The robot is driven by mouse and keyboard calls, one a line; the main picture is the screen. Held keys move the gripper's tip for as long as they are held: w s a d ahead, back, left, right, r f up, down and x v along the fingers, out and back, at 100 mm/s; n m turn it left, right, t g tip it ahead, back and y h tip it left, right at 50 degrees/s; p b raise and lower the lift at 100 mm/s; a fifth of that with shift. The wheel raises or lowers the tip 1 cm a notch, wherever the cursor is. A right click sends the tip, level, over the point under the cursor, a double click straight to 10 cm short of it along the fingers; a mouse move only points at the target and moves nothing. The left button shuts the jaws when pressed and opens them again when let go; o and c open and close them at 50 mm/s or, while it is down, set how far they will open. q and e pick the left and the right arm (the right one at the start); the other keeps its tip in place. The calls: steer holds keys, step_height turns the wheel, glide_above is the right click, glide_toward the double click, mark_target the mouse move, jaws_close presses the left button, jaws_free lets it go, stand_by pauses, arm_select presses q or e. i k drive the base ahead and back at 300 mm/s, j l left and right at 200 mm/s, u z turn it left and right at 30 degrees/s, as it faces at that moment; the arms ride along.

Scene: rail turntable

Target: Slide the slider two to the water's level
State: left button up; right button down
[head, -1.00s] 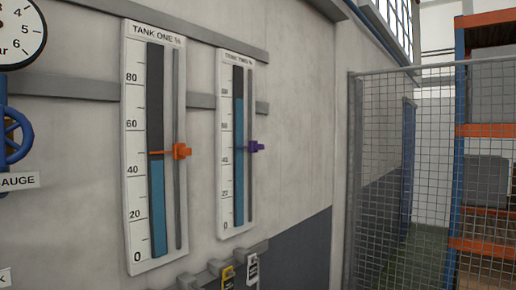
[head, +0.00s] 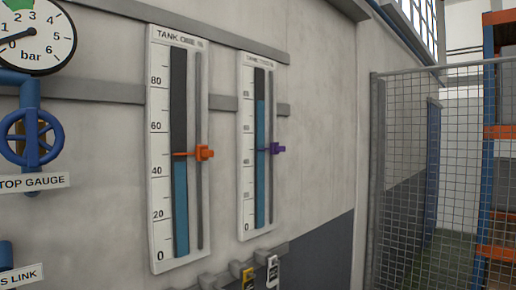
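The tank two gauge (head: 244,205) is a tall white panel on the wall, right of the tank one gauge. Its blue water column (head: 260,185) reaches up to about the 80 mark. The purple slider two (head: 277,148) sits on the grey rail at the column's right, with its thin pointer between the 40 and 60 marks. That is well below the water's top. Neither of my grippers is in view.
The tank one gauge (head: 158,245) has an orange slider (head: 204,153) about level with its water top. A pressure dial (head: 45,40) and blue valve wheel (head: 30,137) are at left. Padlocks (head: 272,270) hang below. A mesh fence (head: 405,180) stands at right.

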mark_target(275, 148)
steer(key=u, duration=1.9)
steer(key=k+l+u, duration=0.1)
steer(key=u, duration=0.35)
steer(key=k+l+u, duration=0.1)
steer(key=u, duration=0.4)
steer(key=k+u, duration=0.1)
steer(key=u, duration=0.35)
steer(key=k+u, duration=0.1)
steer(key=u, duration=0.4)
steer(key=k+l+u, duration=0.25)
steer(key=u, duration=0.25)
steer(key=k+l+u, duration=0.15)
steer(key=k+u, duration=0.2)
steer(key=u, duration=0.15)
steer(key=k+u, duration=0.3)
steer(key=u, duration=0.15)
steer(key=k+j+u, duration=0.1)
steer(key=k+u, duration=0.25)
steer(key=u, duration=0.15)
steer(key=k+z, duration=0.25)
steer(key=z, duration=0.15)
steer(key=k+l+z, duration=0.2)
steer(key=z, duration=0.2)
steer(key=k+l+z, duration=0.2)
steer(key=z, duration=2.75)
